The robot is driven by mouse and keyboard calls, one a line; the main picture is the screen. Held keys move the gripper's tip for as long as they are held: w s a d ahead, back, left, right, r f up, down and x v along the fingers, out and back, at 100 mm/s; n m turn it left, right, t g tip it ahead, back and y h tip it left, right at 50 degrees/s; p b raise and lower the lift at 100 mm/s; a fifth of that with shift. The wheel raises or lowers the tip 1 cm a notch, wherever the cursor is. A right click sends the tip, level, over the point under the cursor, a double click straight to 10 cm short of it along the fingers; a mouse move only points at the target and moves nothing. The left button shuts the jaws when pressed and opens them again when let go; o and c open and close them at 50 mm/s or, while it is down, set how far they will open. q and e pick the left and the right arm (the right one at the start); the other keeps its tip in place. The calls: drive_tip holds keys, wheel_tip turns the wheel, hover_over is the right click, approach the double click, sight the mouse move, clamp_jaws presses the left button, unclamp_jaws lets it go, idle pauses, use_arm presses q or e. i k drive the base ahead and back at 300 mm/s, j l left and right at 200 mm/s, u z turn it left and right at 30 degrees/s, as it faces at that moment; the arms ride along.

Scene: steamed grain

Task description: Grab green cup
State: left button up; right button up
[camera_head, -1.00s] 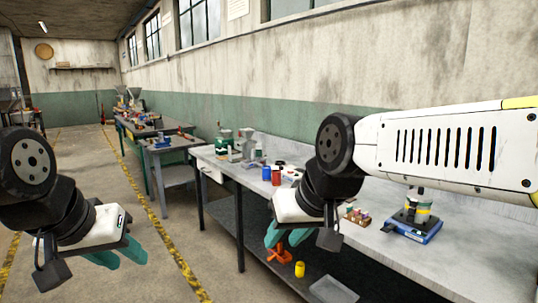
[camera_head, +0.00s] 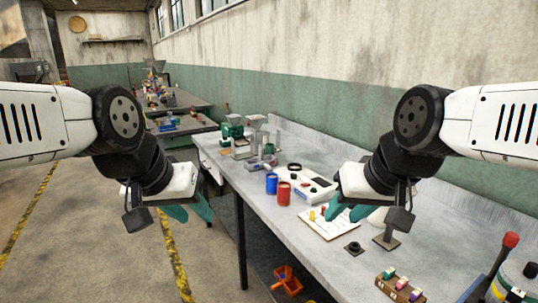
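A small green item (camera_head: 269,150), perhaps the green cup, stands toward the far end of the grey workbench (camera_head: 250,212), beside a grey device. It is too small to tell for sure. A blue cup (camera_head: 271,183) and a red cup (camera_head: 284,194) stand nearer on the bench. My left gripper (camera_head: 190,213) is open and empty, over the floor left of the bench. My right gripper (camera_head: 346,212) is open and seems empty, above the bench, to the right of the red cup and well apart from the green item.
A white device (camera_head: 310,187) sits behind the red cup, and a green machine (camera_head: 231,131) stands at the far end. A small rack (camera_head: 400,288) is at the front. Floor left of the bench is clear.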

sight(269, 147)
drive_tip(key=i+j+z, duration=0.4)
drive_tip(key=i+j, duration=2.05)
drive_tip(key=j, duration=0.15)
